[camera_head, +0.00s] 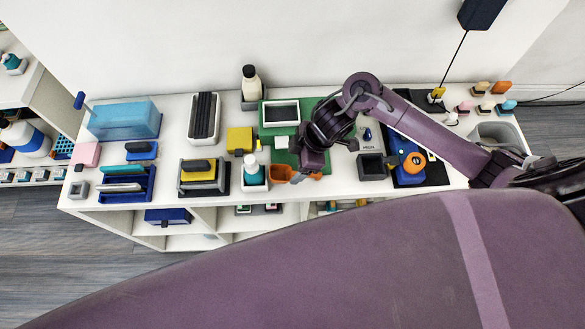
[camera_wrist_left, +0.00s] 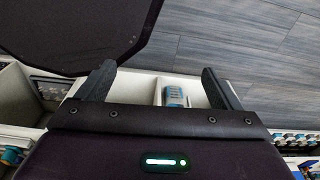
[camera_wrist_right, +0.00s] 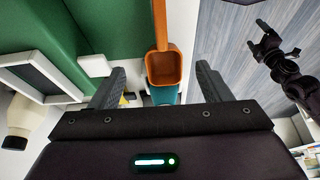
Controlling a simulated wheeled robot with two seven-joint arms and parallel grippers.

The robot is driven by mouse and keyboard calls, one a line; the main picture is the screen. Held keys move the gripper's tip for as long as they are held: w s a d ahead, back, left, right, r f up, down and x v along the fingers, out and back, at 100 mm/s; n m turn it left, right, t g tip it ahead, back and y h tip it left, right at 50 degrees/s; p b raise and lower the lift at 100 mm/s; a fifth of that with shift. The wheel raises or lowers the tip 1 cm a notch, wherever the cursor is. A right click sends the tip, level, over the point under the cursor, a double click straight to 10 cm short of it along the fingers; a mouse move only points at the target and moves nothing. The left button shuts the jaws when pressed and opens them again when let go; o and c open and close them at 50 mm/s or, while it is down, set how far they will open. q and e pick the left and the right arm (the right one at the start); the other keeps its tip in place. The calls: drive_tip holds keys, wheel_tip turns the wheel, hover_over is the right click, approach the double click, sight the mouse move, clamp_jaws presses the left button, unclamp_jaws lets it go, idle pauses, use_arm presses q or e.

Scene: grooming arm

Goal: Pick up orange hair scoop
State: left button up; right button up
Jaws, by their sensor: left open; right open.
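The orange hair scoop (camera_head: 281,173) lies at the front edge of the white table, by the green mat, in the head view. In the right wrist view the scoop (camera_wrist_right: 163,66) shows its square cup and a handle running up the picture. My right gripper (camera_wrist_right: 160,88) is open, with one finger on each side of the scoop's cup and apart from it. In the head view the right gripper (camera_head: 308,175) is just above the scoop and hides part of it. My left gripper (camera_wrist_left: 165,78) is open and empty, with floor and shelving beyond it.
The green mat (camera_head: 268,140) holds a white-framed tray (camera_head: 281,113). A dark square cup (camera_head: 372,166) and a blue device with an orange knob (camera_head: 412,163) stand to the right.

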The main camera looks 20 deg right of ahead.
sight(285, 177)
drive_tip(key=shift+s+a+f, duration=0.15)
drive_tip(key=shift+a+f, duration=0.05)
drive_tip(key=shift+f, duration=0.3)
drive_tip(key=shift+s+a+f, duration=0.1)
drive_tip(key=shift+a+f, duration=0.05)
drive_tip(key=shift+f, duration=0.3)
drive_tip(key=x, duration=0.2)
drive_tip(key=shift+w+f, duration=0.15)
drive_tip(key=shift+f, duration=0.2)
drive_tip(key=shift+a+f, duration=0.2)
drive_tip(key=shift+f, duration=0.35)
drive_tip(key=c, duration=1.1)
use_arm(q)
drive_tip(key=shift+s+r, duration=0.2)
drive_tip(key=shift+s, duration=0.25)
use_arm(e)
drive_tip(key=shift+o, duration=0.2)
drive_tip(key=shift+r, duration=0.1)
